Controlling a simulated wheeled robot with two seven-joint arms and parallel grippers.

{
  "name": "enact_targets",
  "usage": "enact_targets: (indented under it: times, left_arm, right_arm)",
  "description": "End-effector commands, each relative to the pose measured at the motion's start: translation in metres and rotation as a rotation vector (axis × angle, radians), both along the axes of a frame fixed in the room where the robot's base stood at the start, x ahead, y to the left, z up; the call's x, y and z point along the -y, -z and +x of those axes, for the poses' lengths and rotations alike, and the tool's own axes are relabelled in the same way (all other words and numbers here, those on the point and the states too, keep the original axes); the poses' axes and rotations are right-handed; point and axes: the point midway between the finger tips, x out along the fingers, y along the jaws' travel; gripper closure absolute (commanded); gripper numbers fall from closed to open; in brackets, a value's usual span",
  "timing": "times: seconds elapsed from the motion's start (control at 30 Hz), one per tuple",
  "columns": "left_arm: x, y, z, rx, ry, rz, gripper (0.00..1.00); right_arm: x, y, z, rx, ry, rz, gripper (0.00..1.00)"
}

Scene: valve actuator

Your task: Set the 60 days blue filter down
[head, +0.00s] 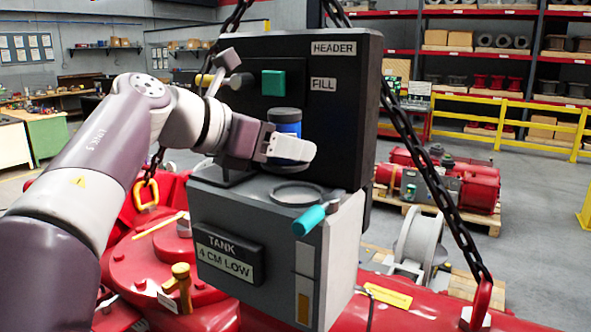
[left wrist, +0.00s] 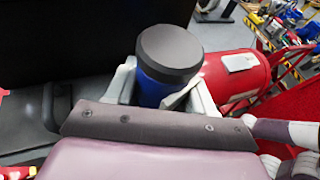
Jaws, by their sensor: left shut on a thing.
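My left gripper (head: 283,150) is shut on the blue filter (head: 286,122), a short upright cylinder with a dark cap. The gripper holds it above the top of the grey tank box (head: 210,222), just behind and above a round dark recess (head: 297,194). In the left wrist view the filter (left wrist: 160,92) stands between the two pale fingers (left wrist: 160,98), its dark cap facing up. Any 60 days marking on it cannot be read. The tank box has a label reading TANK, 4 CM LOW. My right gripper is not in view.
A black panel (head: 345,130) with HEADER and FILL labels rises behind the filter. A teal-handled part (head: 309,220) sticks out at the tank's front right. A chain (head: 432,165) slants down on the right. Red machinery (head: 125,262) lies below, with a yellow-handled valve (head: 181,280).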

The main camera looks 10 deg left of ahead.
Motion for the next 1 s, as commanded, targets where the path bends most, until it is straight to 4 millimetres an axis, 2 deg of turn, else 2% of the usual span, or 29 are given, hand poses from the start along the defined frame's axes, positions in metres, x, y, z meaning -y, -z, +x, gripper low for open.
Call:
enact_targets:
  times: [0.1,0.2,0.4,0.77,0.8,0.87,1.0]
  left_arm:
    - [0.004,0.011,0.022,-0.003,0.002,-0.001,0.80]
    - [0.005,0.019,0.030,-0.002,0.001,0.000,0.80]
    - [0.005,0.054,0.031,-0.003,0.000,0.000,0.80]
    - [0.005,0.062,0.031,0.001,0.000,0.000,0.80]
    - [0.005,0.062,0.031,0.000,0.000,0.000,0.40]
    - [0.005,0.061,0.031,0.000,0.000,0.000,0.21]
    - [0.005,0.061,0.031,0.000,0.000,0.000,0.21]
  right_arm:
    - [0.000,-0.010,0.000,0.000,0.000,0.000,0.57]
    - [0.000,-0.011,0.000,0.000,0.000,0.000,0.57]
    - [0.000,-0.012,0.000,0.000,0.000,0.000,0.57]
    - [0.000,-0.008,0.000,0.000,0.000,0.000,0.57]
    - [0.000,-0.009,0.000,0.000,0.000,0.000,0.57]
    - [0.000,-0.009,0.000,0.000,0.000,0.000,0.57]
    - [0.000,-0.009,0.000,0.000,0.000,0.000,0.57]
